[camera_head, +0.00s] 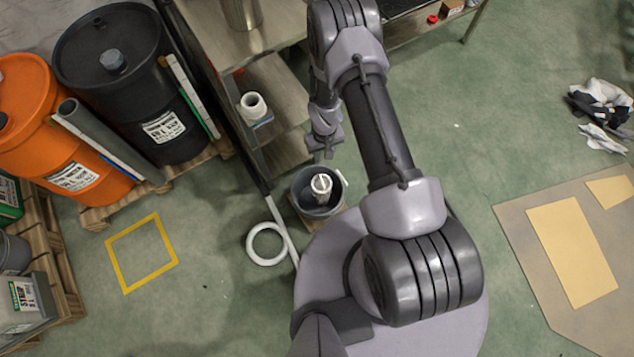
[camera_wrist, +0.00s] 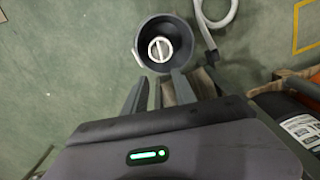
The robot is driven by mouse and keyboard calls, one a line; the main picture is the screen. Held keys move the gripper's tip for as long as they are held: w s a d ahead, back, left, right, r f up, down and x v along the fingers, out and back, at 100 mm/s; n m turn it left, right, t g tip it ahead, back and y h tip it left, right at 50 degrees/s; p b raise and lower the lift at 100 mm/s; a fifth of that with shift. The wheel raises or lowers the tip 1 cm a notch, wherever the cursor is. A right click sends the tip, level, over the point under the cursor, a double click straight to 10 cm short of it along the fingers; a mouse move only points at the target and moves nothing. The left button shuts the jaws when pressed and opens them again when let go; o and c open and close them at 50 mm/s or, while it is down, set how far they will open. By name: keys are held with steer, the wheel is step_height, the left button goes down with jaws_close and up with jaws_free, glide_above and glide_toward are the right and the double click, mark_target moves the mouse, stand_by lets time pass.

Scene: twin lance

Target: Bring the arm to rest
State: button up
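My gripper (camera_head: 322,148) hangs at the end of my bent arm, just above the dark grey bucket (camera_head: 304,202) in the head view. In the wrist view, the two fingers (camera_wrist: 162,88) stand apart with nothing held between them. The bucket also shows in the wrist view (camera_wrist: 139,47), beyond the fingertips, and the gripper looks clear of it. A white round-topped piece (camera_head: 321,185) stands inside the bucket; it also shows in the wrist view (camera_wrist: 160,49).
A white ring (camera_head: 251,250) and a pale pole (camera_head: 279,230) are beside the bucket. A metal shelf (camera_head: 272,82) with a white-topped bottle (camera_head: 253,106) stands close to my gripper. Orange (camera_head: 28,95) and black (camera_head: 150,75) drums stand at left.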

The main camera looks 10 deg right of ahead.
steer(key=shift+r+p, duration=0.35)
steer(key=shift+r, duration=1.5)
